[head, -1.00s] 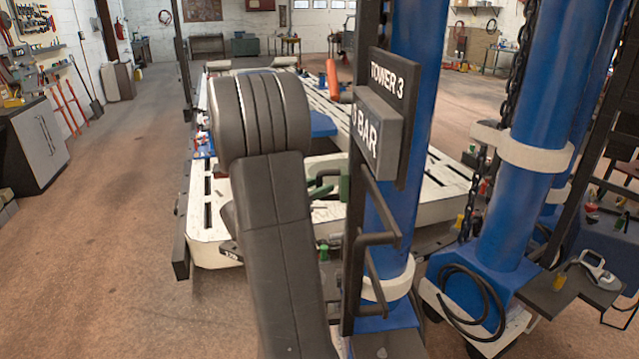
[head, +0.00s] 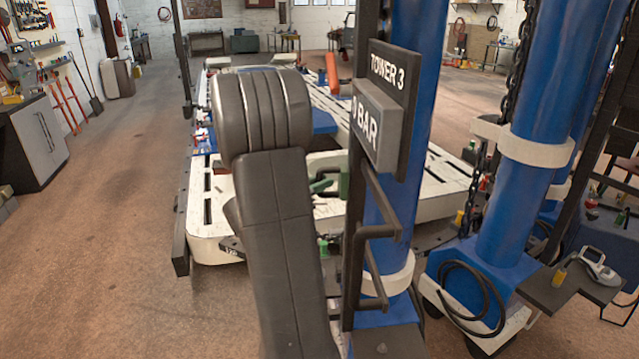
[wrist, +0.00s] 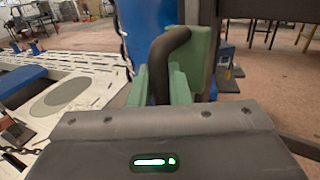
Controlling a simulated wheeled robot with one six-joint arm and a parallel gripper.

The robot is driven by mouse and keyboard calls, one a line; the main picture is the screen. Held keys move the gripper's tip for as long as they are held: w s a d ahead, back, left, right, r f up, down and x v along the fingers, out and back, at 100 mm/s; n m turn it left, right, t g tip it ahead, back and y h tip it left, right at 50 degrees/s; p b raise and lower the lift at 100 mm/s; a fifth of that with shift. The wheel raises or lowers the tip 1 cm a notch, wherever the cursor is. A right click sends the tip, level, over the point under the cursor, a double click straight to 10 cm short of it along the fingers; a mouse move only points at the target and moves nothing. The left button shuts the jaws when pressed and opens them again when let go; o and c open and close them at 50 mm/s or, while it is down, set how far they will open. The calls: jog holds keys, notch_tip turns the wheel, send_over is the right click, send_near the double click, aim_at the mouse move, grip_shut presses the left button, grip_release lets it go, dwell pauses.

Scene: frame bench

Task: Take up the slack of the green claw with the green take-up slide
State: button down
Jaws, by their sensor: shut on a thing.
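My gripper (wrist: 167,85) shows in the wrist view at the top of its grey housing. Pale green blocks stand on both sides of a dark bent handle (wrist: 170,45), and the jaws are shut on this handle. I cannot tell which green parts are fingers and which belong to the take-up slide. In the head view my dark arm hides most of the gripper; green parts (head: 344,183) show just right of it, beside the tower post. A small green piece (head: 323,247) shows lower down. I cannot make out the green claw for certain.
A blue tower (head: 412,120) with a "TOWER 3" sign (head: 393,78) and dark bar handles (head: 378,231) stands close on the right. The white slotted bench (head: 210,244) lies behind my arm. A second blue tower (head: 515,190) with a chain is further right. Floor at left is clear.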

notch_tip(320, 180, down, 3)
jog(key=shift+f+b, duration=0.1)
jog(key=shift+b, duration=0.8)
jog(key=c, duration=1.4)
grip_release()
jog(key=b+v, duration=0.2)
jog(key=v, duration=1.1)
jog(key=shift+s+a, duration=0.25)
jog(key=shift+a, duration=0.05)
